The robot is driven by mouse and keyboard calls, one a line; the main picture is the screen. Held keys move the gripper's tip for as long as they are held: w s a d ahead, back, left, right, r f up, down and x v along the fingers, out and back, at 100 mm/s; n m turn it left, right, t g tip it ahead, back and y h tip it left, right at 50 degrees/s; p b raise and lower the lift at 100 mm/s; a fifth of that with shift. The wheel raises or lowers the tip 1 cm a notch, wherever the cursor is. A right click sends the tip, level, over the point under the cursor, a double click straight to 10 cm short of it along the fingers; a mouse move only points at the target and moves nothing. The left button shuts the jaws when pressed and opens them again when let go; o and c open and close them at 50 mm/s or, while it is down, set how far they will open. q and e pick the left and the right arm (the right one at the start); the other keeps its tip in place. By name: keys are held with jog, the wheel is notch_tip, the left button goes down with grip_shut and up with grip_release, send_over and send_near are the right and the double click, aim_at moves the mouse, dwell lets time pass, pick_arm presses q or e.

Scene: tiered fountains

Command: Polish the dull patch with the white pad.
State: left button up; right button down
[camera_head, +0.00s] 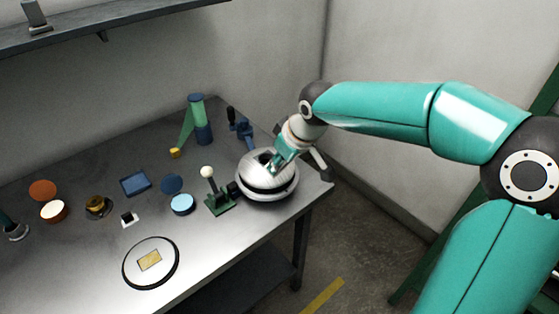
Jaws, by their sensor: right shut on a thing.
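A shiny silver dome (254,179) with a dark band around it stands near the right end of the table. A dark square patch (263,157) shows on its upper face; I take it to be the dull patch. My right gripper (281,161) reaches down to the dome from the upper right, beside the patch. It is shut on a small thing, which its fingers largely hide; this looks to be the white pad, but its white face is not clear. I cannot tell whether it touches the dome. My left gripper is not in view.
A green stand with a pale ball (207,172) is close left of the dome. A blue-green bottle (201,128) and a blue clamp-like tool (243,127) stand behind. Open tins (182,205) and a round dish (132,277) lie leftward. The table's front (222,250) is clear.

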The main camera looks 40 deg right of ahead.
jog(key=shift+p+v, duration=0.85)
jog(key=shift+v, duration=0.6)
